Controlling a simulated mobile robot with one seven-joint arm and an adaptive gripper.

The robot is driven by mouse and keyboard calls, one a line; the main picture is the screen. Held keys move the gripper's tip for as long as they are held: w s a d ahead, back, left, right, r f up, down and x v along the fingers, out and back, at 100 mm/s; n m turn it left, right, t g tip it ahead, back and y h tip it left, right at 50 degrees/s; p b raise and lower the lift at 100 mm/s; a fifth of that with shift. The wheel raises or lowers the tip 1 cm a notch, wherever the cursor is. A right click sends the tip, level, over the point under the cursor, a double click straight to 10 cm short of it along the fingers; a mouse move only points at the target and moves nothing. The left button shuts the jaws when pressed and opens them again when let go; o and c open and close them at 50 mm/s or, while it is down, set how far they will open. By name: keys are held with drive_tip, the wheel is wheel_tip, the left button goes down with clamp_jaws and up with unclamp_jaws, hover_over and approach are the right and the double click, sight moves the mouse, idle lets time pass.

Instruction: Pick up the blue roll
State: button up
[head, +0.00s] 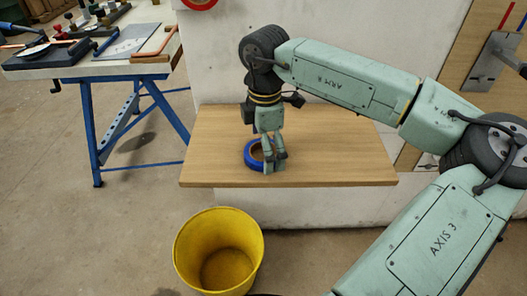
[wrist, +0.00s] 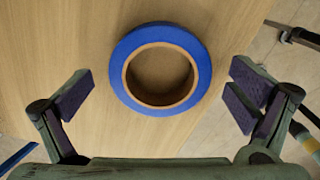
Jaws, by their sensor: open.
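The blue roll (head: 250,154) lies flat on a wooden board, near the board's front edge, with its brown core showing. In the wrist view the blue roll (wrist: 205,68) sits at the upper middle, between the two finger pads and a little ahead of them. My gripper (head: 270,160) points down over the roll in the head view and hides its right part. In the wrist view my gripper (wrist: 160,92) is open, its pads wide apart on either side of the roll with gaps to it. I cannot tell the height of the fingertips above the board.
The wooden board (head: 340,160) is otherwise clear, with a white wall behind it. A yellow bucket (head: 218,250) stands on the floor in front. A blue-legged workbench (head: 90,65) with tools and panels stands at the left.

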drive_tip(key=c, duration=1.2)
drive_tip(key=shift+r, duration=0.1)
wheel_tip(320, 180, up, 10)
drive_tip(key=b, duration=0.1)
drive_tip(key=shift+b, duration=0.35)
